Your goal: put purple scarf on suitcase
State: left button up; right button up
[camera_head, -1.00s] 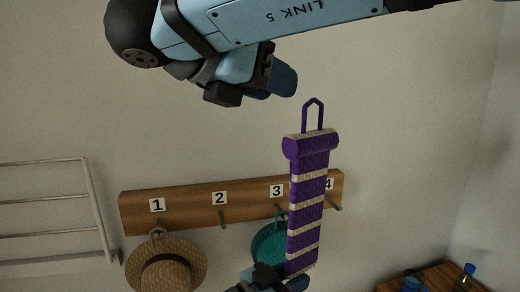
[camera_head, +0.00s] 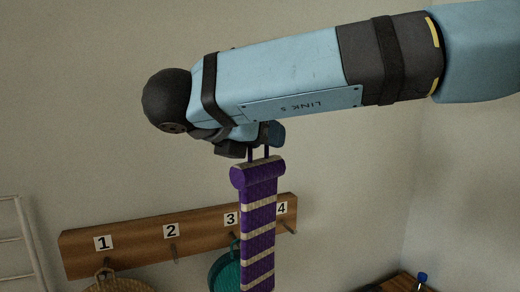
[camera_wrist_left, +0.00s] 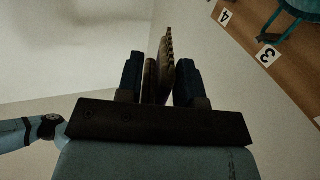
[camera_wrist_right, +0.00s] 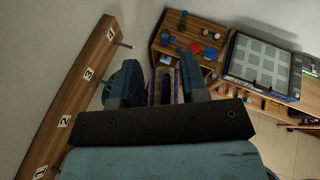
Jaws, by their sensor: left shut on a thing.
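The purple scarf (camera_head: 258,225) with beige stripes hangs upright in front of the hook board. It has a rolled top and a purple hanging loop, and its lower end is cut off by the frame edge. My right gripper (camera_head: 264,134) is above the roll, at the loop. In the right wrist view its fingers (camera_wrist_right: 160,78) stand apart, with the scarf showing between them. My left gripper (camera_wrist_left: 158,75) is outside the head view. In the left wrist view it is shut on the scarf (camera_wrist_left: 167,62), seen edge-on.
The wooden hook board (camera_head: 140,240) carries labels 1 to 4. A straw hat (camera_head: 115,284) hangs at hook 1 and a teal item (camera_head: 224,270) at hook 3.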

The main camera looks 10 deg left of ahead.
grip_shut()
pick_arm(q)
jog(key=o, duration=1)
jog(key=shift+o, duration=0.2)
